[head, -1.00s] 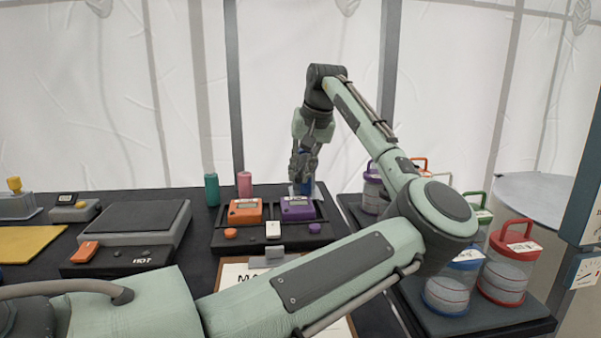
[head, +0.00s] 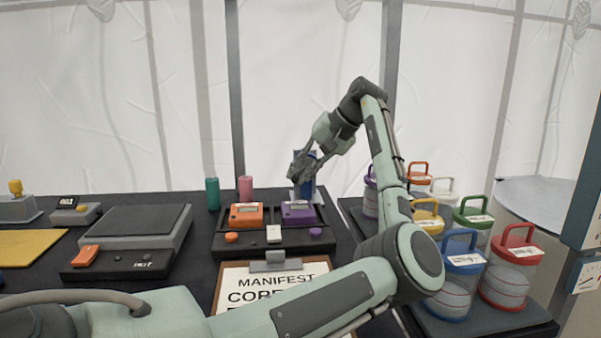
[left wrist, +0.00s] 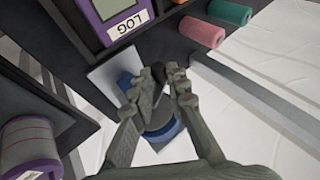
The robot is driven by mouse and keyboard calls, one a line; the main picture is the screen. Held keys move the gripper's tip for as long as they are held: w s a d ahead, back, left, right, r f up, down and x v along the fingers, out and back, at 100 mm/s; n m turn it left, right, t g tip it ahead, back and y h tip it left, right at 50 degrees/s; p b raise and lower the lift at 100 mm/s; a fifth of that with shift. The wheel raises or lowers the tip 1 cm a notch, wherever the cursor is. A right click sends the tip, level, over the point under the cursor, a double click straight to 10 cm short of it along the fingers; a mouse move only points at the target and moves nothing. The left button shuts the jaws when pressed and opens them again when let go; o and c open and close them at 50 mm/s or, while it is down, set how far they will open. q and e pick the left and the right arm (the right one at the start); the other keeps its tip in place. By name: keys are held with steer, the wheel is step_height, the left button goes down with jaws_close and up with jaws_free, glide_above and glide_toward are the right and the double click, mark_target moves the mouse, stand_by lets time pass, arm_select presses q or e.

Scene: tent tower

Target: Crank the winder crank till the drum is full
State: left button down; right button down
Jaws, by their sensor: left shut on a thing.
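The winder (head: 306,186) stands behind the purple device at the back edge of the table. It is mostly hidden by my gripper in the head view. In the left wrist view, its blue drum (left wrist: 168,131) and pale base plate (left wrist: 104,78) show around my fingers. My left gripper (head: 298,167) is at the winder, also seen in the left wrist view (left wrist: 162,80). Its fingers are shut on the dark winder crank (left wrist: 157,108), which is partly covered by them. How full the drum is cannot be told. My right gripper is out of view.
Orange (head: 246,215) and purple (head: 299,213) devices sit in a dark tray in front. Teal (head: 212,193) and pink (head: 245,188) cylinders stand left of the winder. Several lidded jars, including a red one (head: 509,268), stand on the right. A clipboard (head: 235,283) lies in front.

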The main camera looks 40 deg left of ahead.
arm_select(q)
steer(key=c, duration=1.5)
jaws_free()
steer(key=v, duration=1.2)
